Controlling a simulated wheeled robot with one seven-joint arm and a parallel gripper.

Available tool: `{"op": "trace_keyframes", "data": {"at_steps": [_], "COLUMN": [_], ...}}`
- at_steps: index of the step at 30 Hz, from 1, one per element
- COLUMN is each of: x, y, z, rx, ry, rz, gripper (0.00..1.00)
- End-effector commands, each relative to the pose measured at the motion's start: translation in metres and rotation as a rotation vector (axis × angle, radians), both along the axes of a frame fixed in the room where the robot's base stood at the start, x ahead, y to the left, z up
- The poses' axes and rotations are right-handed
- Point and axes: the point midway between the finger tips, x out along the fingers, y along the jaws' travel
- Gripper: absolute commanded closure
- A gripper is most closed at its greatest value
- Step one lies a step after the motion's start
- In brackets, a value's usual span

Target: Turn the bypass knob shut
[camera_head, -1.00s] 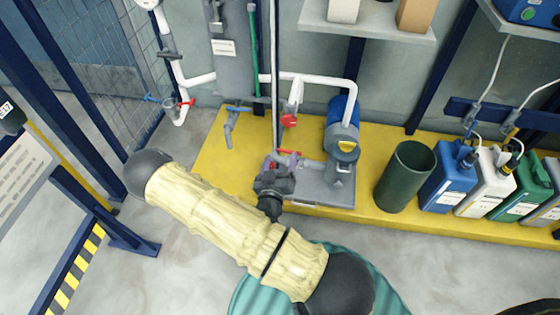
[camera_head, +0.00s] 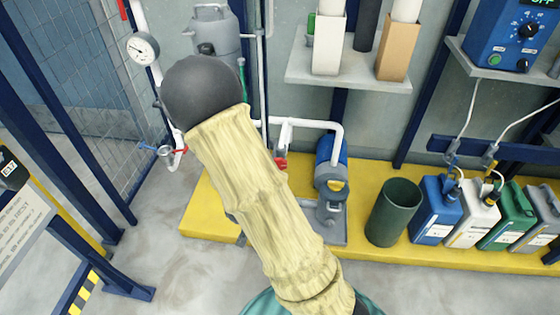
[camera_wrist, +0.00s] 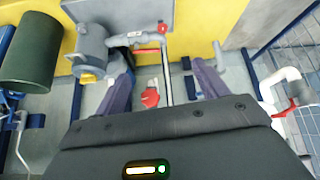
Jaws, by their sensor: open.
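In the wrist view my gripper (camera_wrist: 165,84) has its two purple fingers spread apart, with nothing held between them. A red knob (camera_wrist: 150,97) on white pipework shows between the fingers, farther off. A red lever (camera_wrist: 144,52) crosses the pipe beside the grey pump (camera_wrist: 92,48). In the head view a red handle (camera_head: 280,163) shows beside my arm. Another red handle (camera_head: 180,151) is on the left pipe, next to a blue one (camera_head: 147,147). No label shows which is the bypass knob. My arm hides my gripper in the head view.
The blue-grey pump (camera_head: 331,165) stands on a yellow platform (camera_head: 210,212). A dark green bin (camera_head: 393,212) and several canisters (camera_head: 437,210) stand to its right. A mesh fence (camera_head: 105,120) and a pressure gauge (camera_head: 143,49) are at the left.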

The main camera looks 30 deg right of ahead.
Motion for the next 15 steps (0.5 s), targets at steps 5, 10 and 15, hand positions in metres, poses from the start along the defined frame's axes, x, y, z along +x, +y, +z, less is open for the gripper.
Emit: {"op": "trace_keyframes", "data": {"at_steps": [5, 10, 15], "x": [-0.014, -0.038, -0.070], "y": [0.019, 0.027, 0.025], "z": [0.056, 0.107, 0.156], "rx": [0.121, 0.173, 0.163], "ry": [0.091, 0.177, 0.259], "rz": [0.108, 0.239, 0.365], "gripper": [0.27, 0.27, 0.27]}}
